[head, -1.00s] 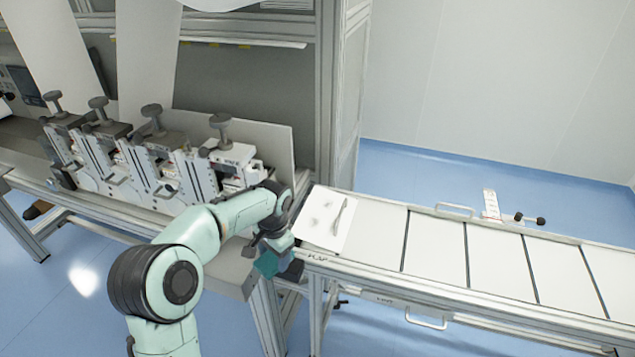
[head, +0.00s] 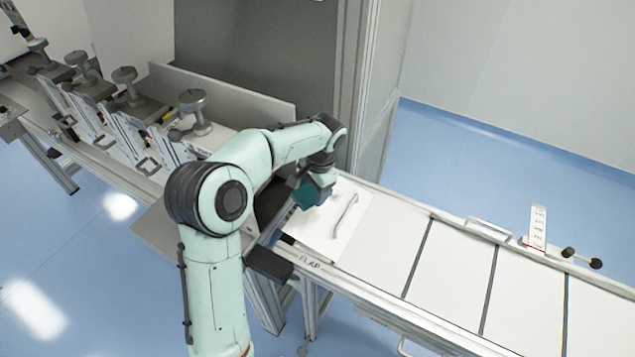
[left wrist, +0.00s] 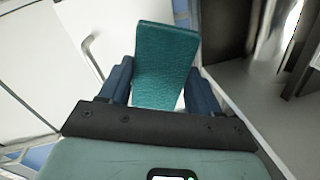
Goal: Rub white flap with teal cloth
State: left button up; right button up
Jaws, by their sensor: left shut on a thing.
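The white flap (head: 325,238) is the flat panel at the left end of the conveyor, with the word FLAP printed on the rail at its near edge. A grey handle (head: 346,214) lies across it, and the handle also shows in the left wrist view (left wrist: 92,55). My left gripper (head: 312,190) is over the flap's far left part. It is shut on the teal cloth (left wrist: 165,60), which stands out between the two fingers in the left wrist view. I cannot tell whether the cloth touches the flap. My right gripper is not in view.
White conveyor panels (head: 455,265) with dark gaps run to the right. A row of clamp units with grey knobs (head: 193,98) stands on the left machine. A tall grey frame post (head: 385,90) rises just behind the flap. A dark-knobbed lever (head: 582,258) is at the far rail.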

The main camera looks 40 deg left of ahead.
pick_arm(q)
jog(key=b, duration=0.2)
send_over(309, 211)
jog(key=f, duration=0.5)
jog(key=shift+d, duration=0.3)
jog(key=shift+f, duration=0.2)
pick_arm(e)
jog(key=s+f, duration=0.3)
pick_arm(q)
jog(key=shift+w, duration=0.1)
jog(key=shift+a+f+b, duration=0.2)
jog(key=shift+f+b, duration=0.25)
jog(key=shift+f, duration=0.6)
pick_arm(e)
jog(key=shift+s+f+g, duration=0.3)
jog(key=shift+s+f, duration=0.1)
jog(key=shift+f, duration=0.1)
pick_arm(q)
jog(key=shift+d, duration=0.1)
